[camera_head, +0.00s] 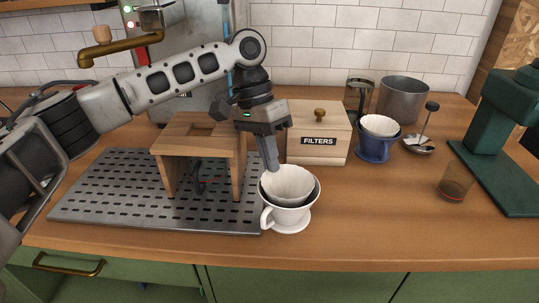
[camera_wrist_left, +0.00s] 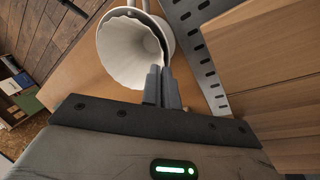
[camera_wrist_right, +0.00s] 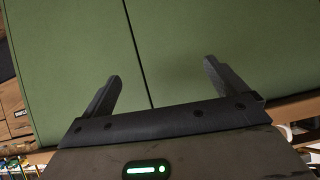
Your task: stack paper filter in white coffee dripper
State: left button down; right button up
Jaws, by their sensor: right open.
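The white coffee dripper (camera_head: 287,222) stands at the counter's front, its handle toward the lower left. A white fluted paper filter (camera_head: 288,183) sits inside its mouth, its rim standing above the dripper's. My left gripper (camera_head: 272,165) reaches down to the filter's back-left rim, its fingers shut together on that edge. In the left wrist view, the closed fingers (camera_wrist_left: 162,84) meet the filter's wall (camera_wrist_left: 125,55), with the dripper (camera_wrist_left: 152,20) around it. The filter's lower part is hidden in the dripper. My right gripper (camera_wrist_right: 160,85) is open and empty before green cabinet fronts.
A wooden stand (camera_head: 205,132) on a perforated metal tray (camera_head: 110,195) is left of the dripper. Behind are a FILTERS box (camera_head: 318,145) and a blue dripper (camera_head: 372,148) holding another filter. A glass (camera_head: 455,183) stands right; the front-right counter is clear.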

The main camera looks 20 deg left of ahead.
pick_arm(q)
jog(key=shift+w+a+p, duration=0.75)
jog(key=shift+a+p, duration=0.05)
jog(key=shift+p, duration=0.15)
jog(key=c, duration=1.6)
grip_release()
pick_arm(e)
jog(key=shift+w+d+r, duration=0.25)
pick_arm(q)
jog(key=shift+r, duration=0.1)
jog(key=p+v, duration=0.1)
jog(key=v, duration=1.4)
jog(key=shift+a+r, duration=0.15)
jog(key=shift+r, duration=0.15)
pick_arm(e)
jog(key=shift+s+d+r, duration=0.15)
jog(key=shift+r, duration=0.05)
